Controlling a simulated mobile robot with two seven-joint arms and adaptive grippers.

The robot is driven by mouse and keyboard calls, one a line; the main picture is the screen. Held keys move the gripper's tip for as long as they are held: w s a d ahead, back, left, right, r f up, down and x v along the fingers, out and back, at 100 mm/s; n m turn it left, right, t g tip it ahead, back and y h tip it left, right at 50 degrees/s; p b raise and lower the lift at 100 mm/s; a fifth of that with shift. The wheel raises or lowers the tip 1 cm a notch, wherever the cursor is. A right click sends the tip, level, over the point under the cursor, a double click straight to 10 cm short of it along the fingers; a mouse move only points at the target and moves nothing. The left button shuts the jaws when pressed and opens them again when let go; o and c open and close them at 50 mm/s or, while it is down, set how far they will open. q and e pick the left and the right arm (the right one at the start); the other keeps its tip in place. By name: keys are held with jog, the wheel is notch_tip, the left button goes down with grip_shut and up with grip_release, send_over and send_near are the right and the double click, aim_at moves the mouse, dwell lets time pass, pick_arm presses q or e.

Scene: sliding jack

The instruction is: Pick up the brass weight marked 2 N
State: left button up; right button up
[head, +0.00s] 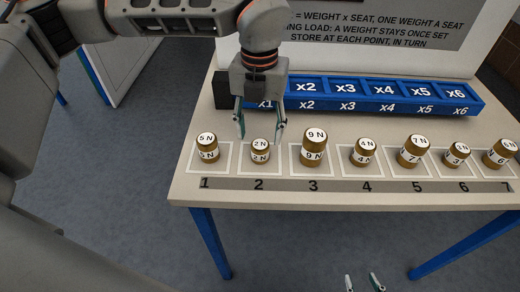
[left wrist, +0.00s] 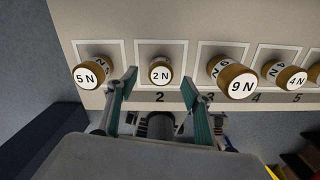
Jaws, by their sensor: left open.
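The brass weight marked 2 N (head: 260,151) stands upright in the square over number 2 on the table. It also shows in the left wrist view (left wrist: 160,72), between the fingertips in the picture. My left gripper (head: 260,136) is open and empty, pointing down. In the head view its fingertips are just above and behind the 2 N weight; I cannot tell the exact gap. The same gripper shows in the left wrist view (left wrist: 159,80) with its fingers spread. My right gripper (head: 363,281) shows only its fingertips at the bottom edge, apart with nothing between them.
The 5 N weight (head: 207,149) stands left of the 2 N weight, and the taller 9 N weight (head: 313,148) right of it. Several more weights continue rightward. A blue rack (head: 400,103) with seats marked x1 to x6 stands behind, close to my left gripper.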

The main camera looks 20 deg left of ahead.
aim_at(260, 144)
pick_arm(q)
notch_tip(260, 144, down, 5)
jog(key=shift+s+d+r, duration=0.1)
jog(key=shift+s+r, duration=0.05)
jog(key=shift+r, duration=0.05)
jog(key=c, duration=1.3)
jog(key=shift+r, duration=0.1)
